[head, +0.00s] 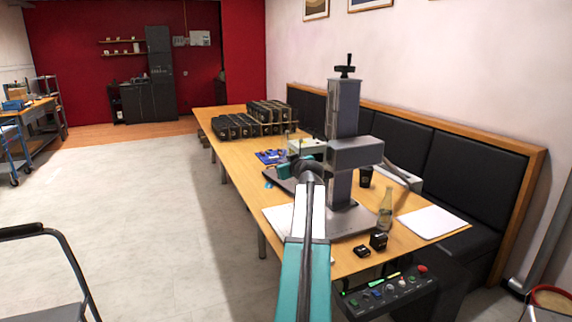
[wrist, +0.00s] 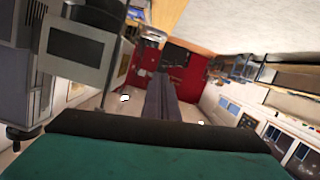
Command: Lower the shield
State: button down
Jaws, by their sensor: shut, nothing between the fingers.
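The grey laser marker (head: 343,110) stands on the table with a tall column, a hand crank on top and a box-shaped head (head: 355,152). The wrist view, which is upside down, shows a grey boxy part of it (wrist: 80,48) close by at the upper left. I cannot clearly make out a separate shield or its position. My arm reaches to the left side of the marker. My gripper (wrist: 160,80) is shut and empty, its dark fingers pointing toward the red wall, beside the marker and apart from it. In the head view the fingers are not clear.
The wooden table (head: 235,150) carries black boxes (head: 265,115) at its far end. A bottle (head: 385,210), a black cup (head: 366,177) and white paper (head: 432,222) lie right of the marker. A control panel (head: 390,288) sits at the front.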

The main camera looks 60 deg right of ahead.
jog(key=w+d+f+p, duration=0.1)
jog(key=w+d+f, duration=0.2)
jog(key=d+f, duration=0.1)
jog(key=shift+w+f+p, duration=0.2)
jog(key=shift+f+p, duration=0.2)
jog(key=shift+f, duration=0.2)
jog(key=shift+a+f, duration=0.1)
jog(key=shift+f, duration=0.15)
dwell(0.3)
